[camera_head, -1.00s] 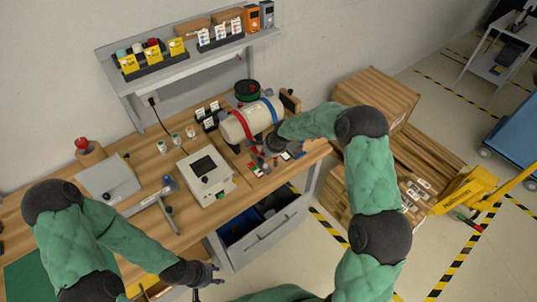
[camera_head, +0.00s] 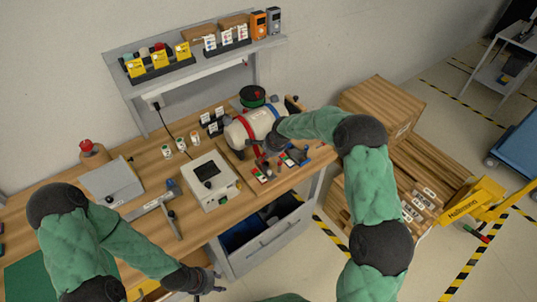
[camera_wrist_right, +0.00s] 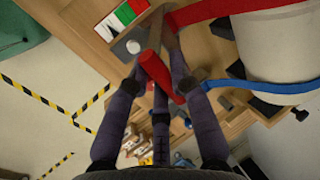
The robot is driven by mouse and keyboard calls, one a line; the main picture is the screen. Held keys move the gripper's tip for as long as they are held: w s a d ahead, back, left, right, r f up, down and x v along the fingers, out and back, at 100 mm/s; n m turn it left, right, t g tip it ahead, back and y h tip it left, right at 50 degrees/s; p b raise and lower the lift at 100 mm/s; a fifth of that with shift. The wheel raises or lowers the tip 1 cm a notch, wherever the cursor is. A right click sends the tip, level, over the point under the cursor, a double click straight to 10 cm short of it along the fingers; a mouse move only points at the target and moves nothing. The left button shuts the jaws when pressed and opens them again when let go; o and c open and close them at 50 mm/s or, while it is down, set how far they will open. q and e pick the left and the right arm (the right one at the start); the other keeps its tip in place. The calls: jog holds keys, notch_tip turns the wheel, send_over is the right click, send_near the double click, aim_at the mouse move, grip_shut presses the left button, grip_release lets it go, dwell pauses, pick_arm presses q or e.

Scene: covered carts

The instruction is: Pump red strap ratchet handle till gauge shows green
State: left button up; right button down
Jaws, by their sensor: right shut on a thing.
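A cream tank (camera_head: 240,132) lies on the workbench, with a red strap (camera_head: 247,128) and a blue strap (camera_head: 275,110) around it. My right gripper (camera_head: 268,145) is beside the tank. In the right wrist view, its fingers (camera_wrist_right: 155,85) are shut on the red ratchet handle (camera_wrist_right: 155,68), just below the red strap (camera_wrist_right: 215,12). The blue strap (camera_wrist_right: 270,87) is clear of the fingers. My left gripper (camera_head: 207,281) is empty and open in front of the bench.
A grey-white box with a dark screen (camera_head: 208,177) stands left of the tank. An open drawer (camera_head: 265,235) sticks out below the bench front. Wooden crates (camera_head: 385,110) stand right of the bench. A shelf (camera_head: 195,70) runs behind.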

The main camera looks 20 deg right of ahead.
jog(key=c, duration=1.1)
grip_release()
jog(key=v, duration=1.2)
jog(key=shift+r, duration=0.1)
jog(key=shift+w, duration=0.1)
